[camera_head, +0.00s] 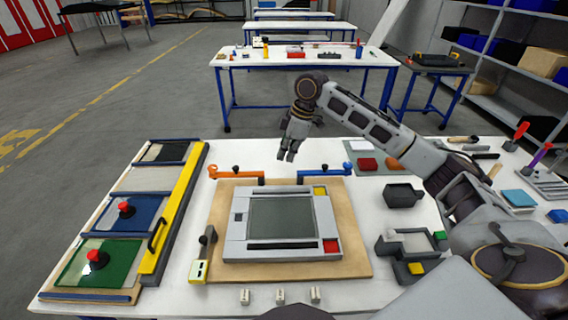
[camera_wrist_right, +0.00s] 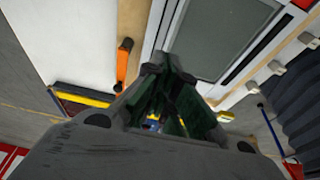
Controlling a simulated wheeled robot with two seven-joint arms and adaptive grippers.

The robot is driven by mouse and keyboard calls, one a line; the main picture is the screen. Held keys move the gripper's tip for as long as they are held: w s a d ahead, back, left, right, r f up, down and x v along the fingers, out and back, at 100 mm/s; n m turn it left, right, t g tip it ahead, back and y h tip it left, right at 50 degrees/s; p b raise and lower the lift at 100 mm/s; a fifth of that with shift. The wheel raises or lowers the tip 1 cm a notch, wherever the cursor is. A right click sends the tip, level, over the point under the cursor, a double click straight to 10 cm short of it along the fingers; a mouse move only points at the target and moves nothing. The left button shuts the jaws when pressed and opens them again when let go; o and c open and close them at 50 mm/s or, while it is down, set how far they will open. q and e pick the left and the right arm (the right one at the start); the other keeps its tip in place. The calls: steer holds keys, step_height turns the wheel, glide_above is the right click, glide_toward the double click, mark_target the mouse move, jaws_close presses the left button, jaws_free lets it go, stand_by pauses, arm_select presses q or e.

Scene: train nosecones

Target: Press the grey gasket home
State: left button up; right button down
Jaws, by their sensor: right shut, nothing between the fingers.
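A light grey panel (camera_head: 236,228) lies flat on a tan board (camera_head: 215,215) in the middle of the table. Its grey-green pane (camera_head: 281,218) has a thin grey border, which may be the gasket; I cannot tell how deep it sits. The pane also shows in the right wrist view (camera_wrist_right: 215,35). My right gripper (camera_head: 287,155) is shut and empty, raised above the far side of the board, beyond the panel. Its fingertips (camera_wrist_right: 165,68) show together in the right wrist view. My left gripper is not in view.
An orange clamp (camera_head: 237,174) and a blue clamp (camera_head: 324,172) stand at the board's far edge. A rack with a yellow bar (camera_head: 176,215) and red knobs is at left. Grey bins (camera_head: 403,195) stand at right.

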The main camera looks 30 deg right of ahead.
glide_toward(276, 190)
steer(key=x, duration=0.5)
steer(key=shift+a, duration=0.25)
steer(key=shift+f+p, duration=0.3)
steer(key=shift+f, duration=0.2)
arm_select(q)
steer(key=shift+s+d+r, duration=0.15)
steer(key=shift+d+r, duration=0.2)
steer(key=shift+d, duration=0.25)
arm_select(e)
steer(key=shift+f, duration=0.15)
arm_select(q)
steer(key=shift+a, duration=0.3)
